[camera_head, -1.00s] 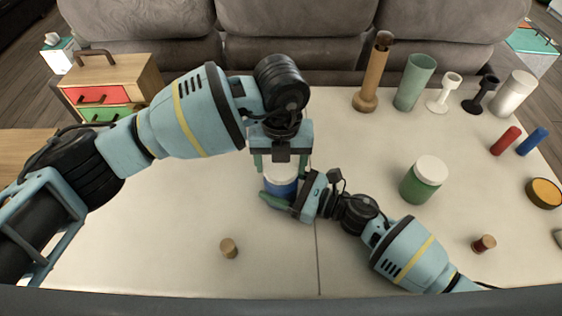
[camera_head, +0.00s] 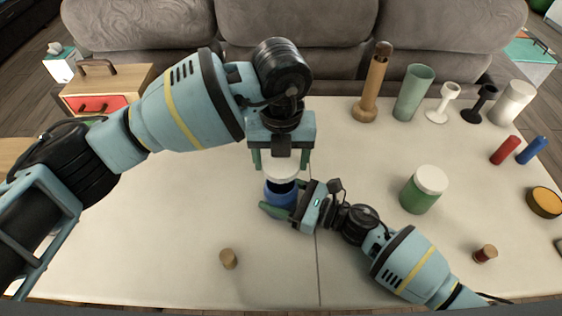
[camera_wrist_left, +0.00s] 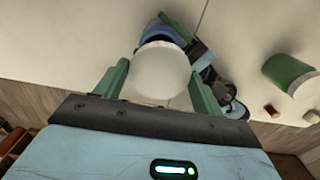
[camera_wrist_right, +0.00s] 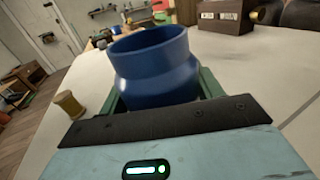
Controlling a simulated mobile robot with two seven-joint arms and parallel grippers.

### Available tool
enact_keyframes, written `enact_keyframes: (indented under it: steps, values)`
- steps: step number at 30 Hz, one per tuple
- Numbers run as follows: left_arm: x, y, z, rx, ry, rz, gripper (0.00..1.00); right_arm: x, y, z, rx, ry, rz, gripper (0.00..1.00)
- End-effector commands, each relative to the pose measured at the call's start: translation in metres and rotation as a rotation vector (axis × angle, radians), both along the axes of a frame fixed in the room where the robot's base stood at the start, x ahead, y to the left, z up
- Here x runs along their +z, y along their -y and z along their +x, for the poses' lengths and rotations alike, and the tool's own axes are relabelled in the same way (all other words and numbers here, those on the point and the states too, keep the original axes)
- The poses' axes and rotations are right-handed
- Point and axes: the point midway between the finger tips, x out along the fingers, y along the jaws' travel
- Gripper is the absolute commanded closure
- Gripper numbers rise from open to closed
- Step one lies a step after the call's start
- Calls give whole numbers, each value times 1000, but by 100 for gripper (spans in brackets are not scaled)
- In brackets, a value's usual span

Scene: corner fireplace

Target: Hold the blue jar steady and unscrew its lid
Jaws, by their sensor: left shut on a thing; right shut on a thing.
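The blue jar (camera_head: 281,198) stands on the pale table, its dark open mouth showing. The right wrist view shows the jar (camera_wrist_right: 155,75) upright with no lid on its rim. My right gripper (camera_head: 284,210) is shut around the jar's body from the right side, low on the table. The white lid (camera_head: 281,174) is off the jar, a little above its mouth. My left gripper (camera_head: 280,163) points down from above and is shut on the lid. In the left wrist view the lid (camera_wrist_left: 157,73) sits between both fingers, hiding most of the jar (camera_wrist_left: 160,33).
A green jar with a white lid (camera_head: 424,190) stands to the right. A small wooden cylinder (camera_head: 228,258) is at the front left. The table's left front is mostly clear.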

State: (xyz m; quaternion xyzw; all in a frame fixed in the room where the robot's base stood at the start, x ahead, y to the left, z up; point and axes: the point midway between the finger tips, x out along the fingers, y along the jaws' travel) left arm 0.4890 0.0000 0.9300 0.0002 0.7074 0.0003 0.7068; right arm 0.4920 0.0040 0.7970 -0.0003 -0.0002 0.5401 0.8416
Motion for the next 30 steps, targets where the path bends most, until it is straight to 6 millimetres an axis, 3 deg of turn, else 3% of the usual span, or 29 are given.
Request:
enact_keyframes:
  steps: [3,4,9,20,30]
  values:
    - [0,0,0,0,0,0,59,0,0,0,1,0,0,99]
    - [0,0,0,0,0,0,59,0,0,0,1,0,0,31]
    - [-1,0,0,0,0,0,59,0,0,0,1,0,0,10]
    - [-2,0,0,0,-1,0,59,-1,5,-2,-1,0,-1,10]
    - [-16,0,-1,0,-16,0,59,-3,57,-27,-1,-3,-3,10]
